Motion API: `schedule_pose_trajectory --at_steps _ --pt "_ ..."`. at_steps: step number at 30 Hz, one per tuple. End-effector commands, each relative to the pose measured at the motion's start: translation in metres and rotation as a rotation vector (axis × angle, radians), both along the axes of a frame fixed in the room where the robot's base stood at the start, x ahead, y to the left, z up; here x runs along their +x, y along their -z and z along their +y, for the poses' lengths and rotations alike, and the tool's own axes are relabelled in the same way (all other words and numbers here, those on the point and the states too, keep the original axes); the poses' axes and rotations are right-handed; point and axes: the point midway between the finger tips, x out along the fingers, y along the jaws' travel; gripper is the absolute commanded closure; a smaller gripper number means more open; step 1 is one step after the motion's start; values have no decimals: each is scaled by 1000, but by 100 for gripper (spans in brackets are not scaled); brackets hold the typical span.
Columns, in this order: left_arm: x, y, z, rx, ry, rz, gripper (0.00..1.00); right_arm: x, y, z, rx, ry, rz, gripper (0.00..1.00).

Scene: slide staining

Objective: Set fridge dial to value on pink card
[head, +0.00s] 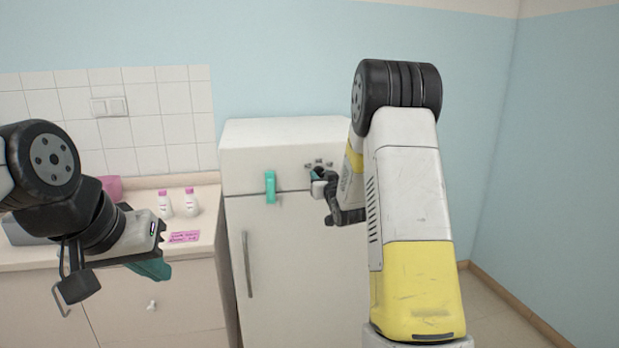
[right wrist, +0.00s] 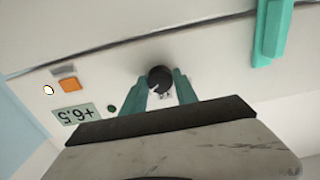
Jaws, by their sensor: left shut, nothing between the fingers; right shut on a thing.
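The white fridge (head: 290,265) has a black round dial (right wrist: 160,79) on its upper panel. My right gripper (head: 319,180) is at that panel. In the right wrist view the teal fingers of my right gripper (right wrist: 160,92) are shut on the dial, one on each side. A small display (right wrist: 76,114) on the panel appears upside down and seems to read +6.5. The pink card (head: 184,237) lies on the counter left of the fridge; its writing is too small to read. My left gripper (head: 152,269) is shut and empty, in front of the counter.
An orange button (right wrist: 68,84), a lit lamp (right wrist: 48,90) and a green lamp (right wrist: 112,108) sit near the display. A teal handle (head: 270,187) is on the fridge front. Two bottles with pink caps (head: 165,205) (head: 191,203) and a pink container (head: 109,188) stand on the counter (head: 207,228).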

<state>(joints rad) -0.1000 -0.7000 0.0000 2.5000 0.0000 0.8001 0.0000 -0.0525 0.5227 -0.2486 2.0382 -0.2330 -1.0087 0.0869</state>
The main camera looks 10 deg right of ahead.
Motion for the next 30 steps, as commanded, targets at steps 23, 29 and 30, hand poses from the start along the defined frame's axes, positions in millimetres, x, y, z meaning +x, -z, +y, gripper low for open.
schedule_pose_trajectory --at_steps 23,29,30 --pt "0 0 0 0 0 0 100 0 1 0 -504 -2 -15 100" --pt "0 0 0 0 0 0 100 0 1 0 -689 -3 -21 100" --pt "0 0 0 0 0 0 100 0 1 -1 -723 -2 -23 100"
